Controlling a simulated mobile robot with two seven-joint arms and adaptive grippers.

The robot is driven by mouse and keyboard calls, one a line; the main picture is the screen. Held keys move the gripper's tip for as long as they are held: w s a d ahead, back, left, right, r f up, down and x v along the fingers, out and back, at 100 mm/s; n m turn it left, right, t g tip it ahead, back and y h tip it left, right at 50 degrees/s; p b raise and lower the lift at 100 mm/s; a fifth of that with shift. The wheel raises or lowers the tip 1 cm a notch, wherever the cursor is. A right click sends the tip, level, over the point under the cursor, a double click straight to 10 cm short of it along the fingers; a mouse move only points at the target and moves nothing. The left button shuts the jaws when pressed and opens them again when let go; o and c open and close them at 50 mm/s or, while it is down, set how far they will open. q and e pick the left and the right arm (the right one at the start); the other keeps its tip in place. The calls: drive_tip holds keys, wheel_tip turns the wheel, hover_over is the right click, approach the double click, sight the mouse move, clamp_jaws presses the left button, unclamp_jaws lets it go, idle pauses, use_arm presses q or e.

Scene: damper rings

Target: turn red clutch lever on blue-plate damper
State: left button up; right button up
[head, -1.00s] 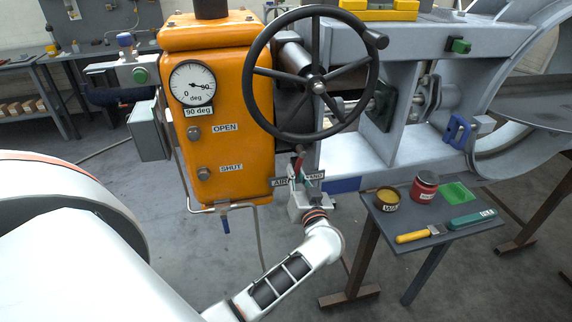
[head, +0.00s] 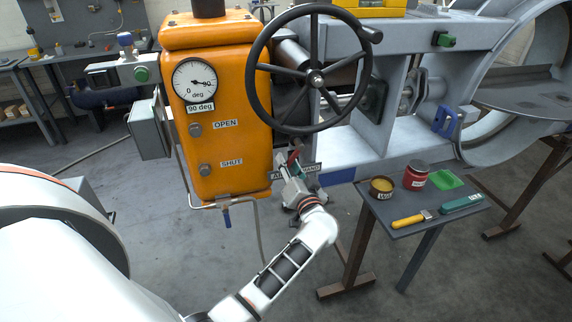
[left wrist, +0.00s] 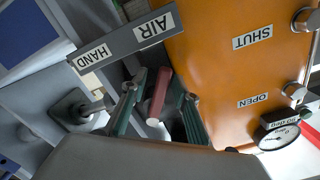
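The red clutch lever (left wrist: 160,92) shows in the left wrist view between my left gripper's two fingers, beside the AIR/HAND label plate (left wrist: 122,42). My left gripper (left wrist: 158,112) is open around the lever, with gaps visible on both sides. In the head view the lever (head: 293,157) is a small red piece below the handwheel, partly hidden by my left gripper (head: 290,172). The damper's orange actuator box (head: 222,110) has a dial near 90 deg. A blue plate (head: 342,177) is on the grey frame, right of the lever. My right gripper is not in view.
The black handwheel (head: 316,78) overhangs the lever area. A small side table (head: 405,228) at the right holds a brown tin, a red jar, a green tray and hand tools. A thin pipe and blue-handled valve (head: 227,218) hang below the box.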

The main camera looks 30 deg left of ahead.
use_arm(q)
drive_tip(key=shift+v, duration=1.05)
drive_tip(key=v, duration=0.6)
drive_tip(key=shift+s, duration=0.1)
idle(0.5)
